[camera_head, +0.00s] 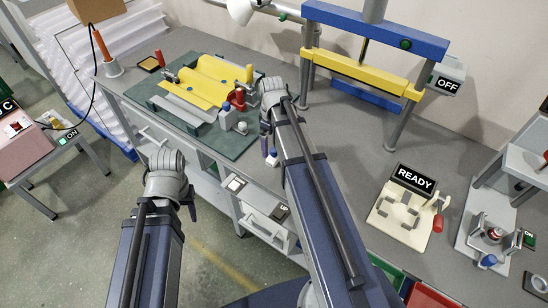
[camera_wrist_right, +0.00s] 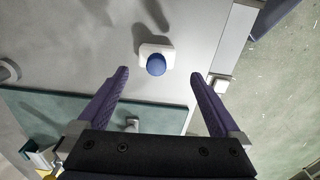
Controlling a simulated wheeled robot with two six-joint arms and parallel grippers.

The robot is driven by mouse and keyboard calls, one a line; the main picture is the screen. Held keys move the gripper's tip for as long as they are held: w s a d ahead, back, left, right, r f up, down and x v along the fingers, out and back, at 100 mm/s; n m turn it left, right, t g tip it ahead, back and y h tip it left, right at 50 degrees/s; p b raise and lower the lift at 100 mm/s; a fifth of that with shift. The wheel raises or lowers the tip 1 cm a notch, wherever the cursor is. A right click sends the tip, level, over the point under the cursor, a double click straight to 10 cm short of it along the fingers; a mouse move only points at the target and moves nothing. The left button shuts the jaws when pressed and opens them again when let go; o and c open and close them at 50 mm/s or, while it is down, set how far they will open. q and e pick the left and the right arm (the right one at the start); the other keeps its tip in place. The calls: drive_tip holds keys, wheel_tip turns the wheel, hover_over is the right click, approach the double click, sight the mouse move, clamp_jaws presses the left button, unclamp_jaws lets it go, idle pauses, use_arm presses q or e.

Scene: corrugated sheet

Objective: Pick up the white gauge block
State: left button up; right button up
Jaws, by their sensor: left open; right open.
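The white gauge block (camera_wrist_right: 146,52), a small white piece with a round blue knob on top, sits on the grey bench in the right wrist view. It lies just beyond the fingertips of my right gripper (camera_wrist_right: 160,75), close to the middle of the gap. The purple fingers are open and empty, apart from the block. In the head view my right gripper (camera_head: 267,148) points down over the bench near its front edge; the block is hard to separate from the fingers there. My left gripper (camera_head: 188,198) is away from it, in front of the bench, mostly hidden behind its wrist.
A green mat (camera_head: 228,150) with a yellow folded sheet (camera_head: 205,82) and small tools lies beside the right gripper. A blue and yellow press (camera_head: 375,70) stands behind. A cream fixture (camera_head: 410,212) is at the right. The bench between is mostly clear.

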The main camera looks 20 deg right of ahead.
sight(274, 155)
drive_tip(key=shift+w+d+f+b, duration=0.1)
drive_tip(key=shift+d+f+b, duration=0.05)
drive_tip(key=shift+f+b, duration=1.75)
drive_tip(key=shift+d+f+b, duration=0.1)
drive_tip(key=shift+f+b, duration=1.6)
drive_tip(key=shift+f, duration=0.25)
drive_tip(key=shift+r, duration=0.1)
drive_tip(key=c, duration=1.3)
